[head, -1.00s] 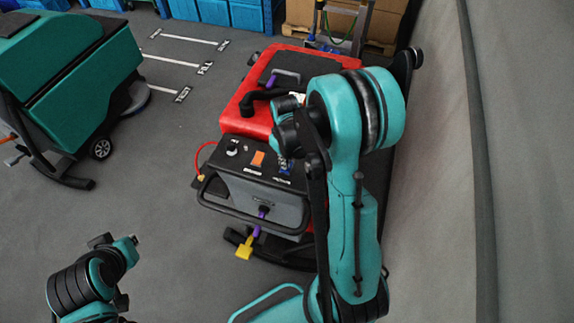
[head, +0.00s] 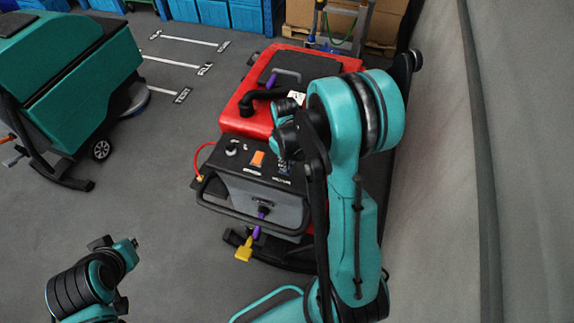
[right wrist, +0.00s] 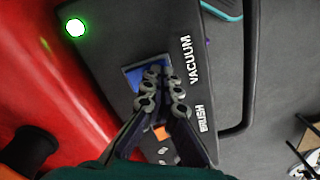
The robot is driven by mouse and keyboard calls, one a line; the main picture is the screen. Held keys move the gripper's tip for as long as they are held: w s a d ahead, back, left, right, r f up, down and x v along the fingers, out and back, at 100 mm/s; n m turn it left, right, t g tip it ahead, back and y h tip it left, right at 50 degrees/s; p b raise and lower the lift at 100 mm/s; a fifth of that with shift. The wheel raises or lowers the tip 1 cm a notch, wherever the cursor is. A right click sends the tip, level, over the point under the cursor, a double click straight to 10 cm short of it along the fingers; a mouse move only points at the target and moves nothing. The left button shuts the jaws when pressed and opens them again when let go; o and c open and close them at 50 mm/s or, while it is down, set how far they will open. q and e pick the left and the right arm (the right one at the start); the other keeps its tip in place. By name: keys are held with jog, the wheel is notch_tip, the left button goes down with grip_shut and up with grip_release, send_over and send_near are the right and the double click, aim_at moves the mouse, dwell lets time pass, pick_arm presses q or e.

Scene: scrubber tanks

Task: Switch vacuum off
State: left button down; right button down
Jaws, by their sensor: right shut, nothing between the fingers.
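The red and black scrubber tank machine (head: 240,120) stands in the middle of the head view, its dark control panel facing me. In the right wrist view the VACUUM label (right wrist: 187,60) is beside a blue switch (right wrist: 132,77). My right gripper (right wrist: 157,76) is shut and empty, its tips over the blue switch and hiding part of it. I cannot tell whether they touch it. A BRUSH label (right wrist: 203,117) and an orange switch (right wrist: 160,133) are lower down. A round light (right wrist: 75,28) glows green. In the head view my right arm hides part of the panel.
A black handle bar (head: 250,218) runs around the panel front. A yellow part (head: 244,248) hangs below it. A teal machine (head: 70,70) stands at the left, with open floor between. A grey wall (head: 440,170) is close at the right.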

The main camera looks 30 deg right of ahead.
jog(key=shift+r, duration=0.1)
jog(key=shift+r+p, duration=2.25)
jog(key=shift+r, duration=1.2)
jog(key=s+a+f+m+t+b, duration=0.2)
jog(key=s+a+f+t+b, duration=0.5)
jog(key=b, duration=2)
jog(key=s+a+f, duration=0.3)
jog(key=s+f, duration=0.1)
jog(key=f, duration=0.1)
jog(key=shift+a+f+b, duration=0.3)
